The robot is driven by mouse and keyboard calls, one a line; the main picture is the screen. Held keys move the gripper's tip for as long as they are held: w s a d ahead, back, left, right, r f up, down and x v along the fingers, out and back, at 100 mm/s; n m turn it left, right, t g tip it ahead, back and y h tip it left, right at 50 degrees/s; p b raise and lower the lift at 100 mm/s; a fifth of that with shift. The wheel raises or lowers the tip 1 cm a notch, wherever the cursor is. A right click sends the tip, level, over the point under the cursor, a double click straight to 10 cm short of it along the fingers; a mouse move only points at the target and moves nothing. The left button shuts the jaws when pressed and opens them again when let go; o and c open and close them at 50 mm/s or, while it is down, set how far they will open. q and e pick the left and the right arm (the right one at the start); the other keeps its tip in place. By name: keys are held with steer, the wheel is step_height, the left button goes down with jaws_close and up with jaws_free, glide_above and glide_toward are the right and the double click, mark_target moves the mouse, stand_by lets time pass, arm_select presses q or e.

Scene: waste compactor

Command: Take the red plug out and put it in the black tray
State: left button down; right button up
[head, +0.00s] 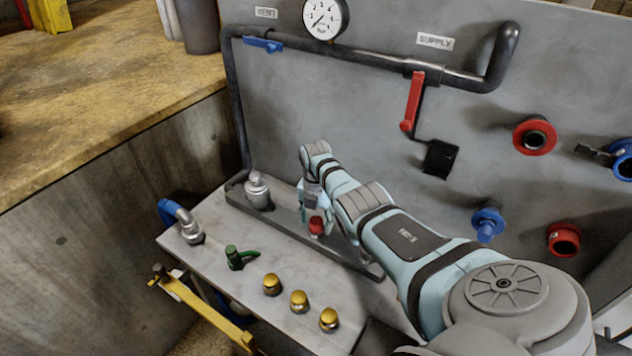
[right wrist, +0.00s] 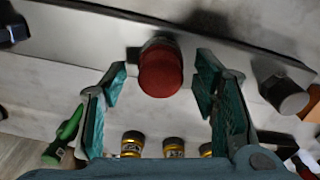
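The red plug (head: 316,226) stands upright on a grey manifold bar (head: 285,226) on the bench. It also shows in the right wrist view (right wrist: 161,70), roughly centred between and just past the fingertips. My right gripper (head: 312,204) is open and points down at the plug; in the right wrist view (right wrist: 165,75) its two teal fingers are apart with nothing between them. I cannot tell whether either finger touches the plug. A dark flat edge (head: 378,338), perhaps the black tray, shows at the bottom, partly hidden by my right arm. My left gripper is not in view.
On the bench are a grey metal coupling (head: 257,190), a blue-ended elbow (head: 182,218), a green-handled valve (head: 238,257) and several brass caps (head: 299,300). Behind stands a grey panel (head: 370,130) with a red lever (head: 412,101) and pipework.

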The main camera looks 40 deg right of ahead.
steer(key=shift+c, duration=0.4)
steer(key=m, duration=0.5)
steer(key=shift+m+p, duration=0.3)
steer(key=shift+p, duration=0.05)
steer(key=m, duration=1.5)
steer(key=shift+p, duration=0.3)
jaws_close()
steer(key=n, duration=0.4)
steer(key=shift+n, duration=0.4)
steer(key=n, duration=0.5)
steer(key=shift+n, duration=0.3)
